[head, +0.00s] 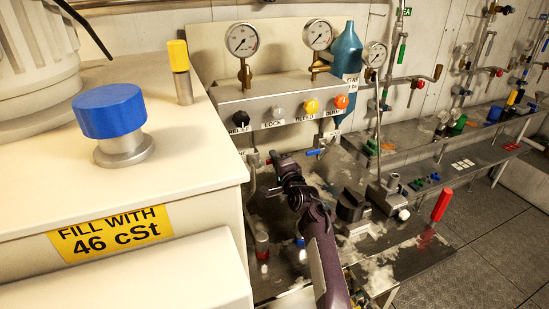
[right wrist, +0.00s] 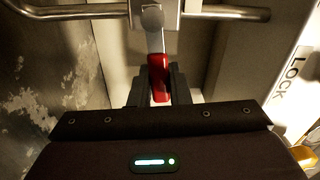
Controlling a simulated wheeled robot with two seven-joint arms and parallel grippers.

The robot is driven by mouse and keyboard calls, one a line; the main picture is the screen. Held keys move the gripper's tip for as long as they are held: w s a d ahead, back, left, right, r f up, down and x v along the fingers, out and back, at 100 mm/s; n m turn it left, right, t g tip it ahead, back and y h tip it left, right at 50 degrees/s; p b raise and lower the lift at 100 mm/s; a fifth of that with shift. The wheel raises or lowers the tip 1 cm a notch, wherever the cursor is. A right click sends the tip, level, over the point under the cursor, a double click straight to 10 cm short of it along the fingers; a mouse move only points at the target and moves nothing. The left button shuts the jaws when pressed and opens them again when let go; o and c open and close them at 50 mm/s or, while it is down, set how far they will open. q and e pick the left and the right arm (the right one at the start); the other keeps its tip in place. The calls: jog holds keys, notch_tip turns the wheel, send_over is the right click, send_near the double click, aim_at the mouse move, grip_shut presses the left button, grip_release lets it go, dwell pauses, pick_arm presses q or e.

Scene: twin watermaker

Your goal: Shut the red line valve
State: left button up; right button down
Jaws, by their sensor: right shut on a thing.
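The red valve handle (right wrist: 159,76) shows in the right wrist view, attached by a light metal stem to a valve body (right wrist: 153,16) on a horizontal metal pipe (right wrist: 225,13). My right gripper (right wrist: 160,92) is shut on the red handle, with one dark finger on each side of it. In the head view my right gripper (head: 276,162) is below the left end of the knob panel; the handle is mostly hidden there by the gripper. My left gripper is in neither view.
The panel (head: 285,98) carries gauges and coloured knobs above the gripper. A blue-handled valve (head: 315,152) is to its right. The white cabinet (head: 175,190) with a blue cap (head: 110,110) is close on the left. A worn metal bench (head: 375,240) lies below.

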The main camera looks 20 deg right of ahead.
jog(key=shift+f+m, duration=0.25)
jog(key=shift+m, duration=0.15)
jog(key=c, duration=1.4)
grip_release()
jog(key=shift+o, duration=0.2)
